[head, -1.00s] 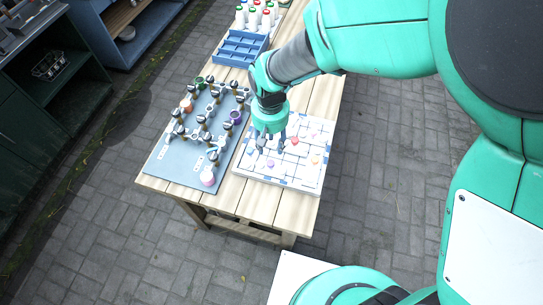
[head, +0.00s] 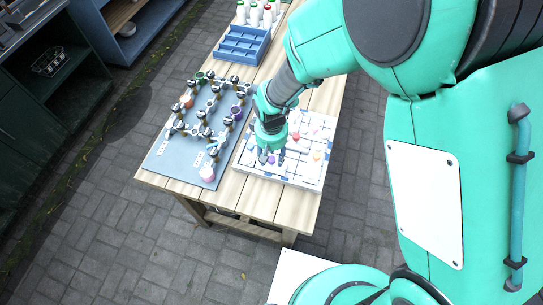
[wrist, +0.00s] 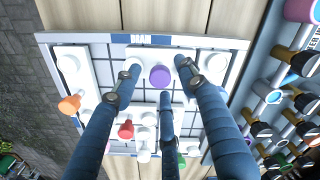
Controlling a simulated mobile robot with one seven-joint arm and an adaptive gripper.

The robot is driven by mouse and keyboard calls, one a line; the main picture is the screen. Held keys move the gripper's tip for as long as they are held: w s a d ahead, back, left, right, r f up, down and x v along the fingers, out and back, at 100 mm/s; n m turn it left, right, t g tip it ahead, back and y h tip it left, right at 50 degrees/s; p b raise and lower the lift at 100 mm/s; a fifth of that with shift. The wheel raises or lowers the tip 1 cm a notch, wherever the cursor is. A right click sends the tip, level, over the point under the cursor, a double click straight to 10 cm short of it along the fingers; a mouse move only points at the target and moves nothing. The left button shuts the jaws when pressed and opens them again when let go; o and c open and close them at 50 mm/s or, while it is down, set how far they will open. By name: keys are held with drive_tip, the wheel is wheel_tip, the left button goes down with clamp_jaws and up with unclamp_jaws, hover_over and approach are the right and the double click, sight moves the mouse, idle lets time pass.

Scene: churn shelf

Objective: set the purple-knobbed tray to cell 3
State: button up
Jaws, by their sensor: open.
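The purple-knobbed tray (wrist: 150,60) is white and lies in the white grid frame (wrist: 98,38), near the frame's upper edge in the wrist view. Its round purple knob (wrist: 160,76) also shows in the head view (head: 271,160). My gripper (wrist: 160,82) has its three fingers spread around the knob, with clear gaps to it. In the head view, my gripper (head: 270,155) is low over the near part of the frame. Whether the fingertips touch the tray top is unclear. I cannot read any cell numbers.
Orange-knobbed (wrist: 70,104) and red-knobbed (wrist: 126,130) trays lie in the same frame, and a green knob is partly hidden. A grey board (head: 186,158) with valves and pipes lies close on the left in the head view. A blue compartment tray (head: 241,45) stands farther back.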

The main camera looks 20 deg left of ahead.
clamp_jaws()
drive_tip(key=shift+d, duration=0.1)
drive_tip(key=d+p, duration=0.1)
drive_tip(key=d, duration=0.4)
drive_tip(key=shift+d, duration=0.4)
unclamp_jaws()
drive_tip(key=shift+r, duration=0.1)
